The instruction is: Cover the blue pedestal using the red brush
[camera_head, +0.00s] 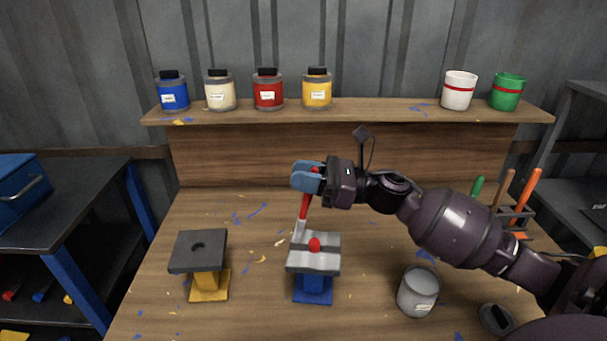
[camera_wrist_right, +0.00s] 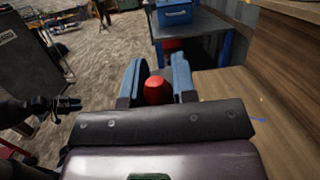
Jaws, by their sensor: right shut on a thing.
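My right gripper (camera_head: 308,178) is shut on the red brush (camera_head: 303,208) above the blue pedestal (camera_head: 313,291). The brush hangs down, slightly tilted, with its pale bristles at the back left of the pedestal's top plate; I cannot tell whether they touch. The plate is light grey with darker grey parts and has a red rounded piece in its middle. In the right wrist view the red brush end (camera_wrist_right: 157,90) shows between the blue fingers. A dark part at the left of that view (camera_wrist_right: 68,103) looks like my left gripper, too small to read.
A yellow pedestal (camera_head: 209,286) with a dark top stands to the left. A grey can (camera_head: 418,292) and a dark lid (camera_head: 496,319) are at the right. A holder (camera_head: 514,217) with several handled tools stands behind my right arm. Paint jars and two cans line the shelf (camera_head: 390,107).

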